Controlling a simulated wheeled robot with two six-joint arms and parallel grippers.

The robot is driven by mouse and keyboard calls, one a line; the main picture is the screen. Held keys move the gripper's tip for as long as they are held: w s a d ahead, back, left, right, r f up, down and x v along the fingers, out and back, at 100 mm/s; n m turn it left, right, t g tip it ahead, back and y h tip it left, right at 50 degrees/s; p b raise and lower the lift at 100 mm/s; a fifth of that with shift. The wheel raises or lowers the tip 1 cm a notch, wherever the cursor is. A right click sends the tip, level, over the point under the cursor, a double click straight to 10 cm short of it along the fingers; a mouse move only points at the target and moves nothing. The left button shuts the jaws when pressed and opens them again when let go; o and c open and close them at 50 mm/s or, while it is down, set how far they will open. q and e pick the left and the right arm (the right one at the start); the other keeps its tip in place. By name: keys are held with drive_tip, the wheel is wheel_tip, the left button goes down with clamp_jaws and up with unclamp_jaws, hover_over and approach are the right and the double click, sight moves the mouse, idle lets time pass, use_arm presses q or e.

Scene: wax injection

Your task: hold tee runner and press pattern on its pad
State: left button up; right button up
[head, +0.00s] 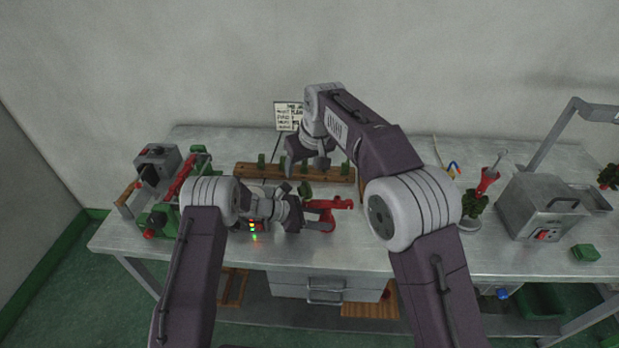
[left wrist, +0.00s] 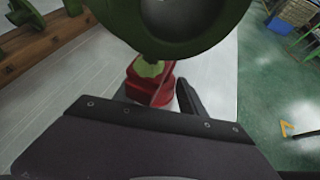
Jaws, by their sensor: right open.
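A red piece (head: 327,212), which looks like the tee runner, is on the bench beside my left gripper (head: 297,214). In the left wrist view the red piece (left wrist: 150,92) has a pale green top, and one dark finger lies at its right. The other finger is hidden, so the grip is unclear. A large green round part (left wrist: 165,22) fills the top of that view; a small green part (head: 305,189) shows just above my left gripper in the head view. My right gripper (head: 308,163) is open over the wooden rack (head: 245,171) holding several green patterns (head: 261,164).
A green and red machine (head: 165,205) stands at the left of the bench. A sign (head: 289,116) is behind the rack. The bench front right of the red piece is bare.

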use_arm(q)
drive_tip(key=o, duration=0.4)
drive_tip(key=shift+o, duration=0.2)
drive_tip(key=shift+a, duration=0.15)
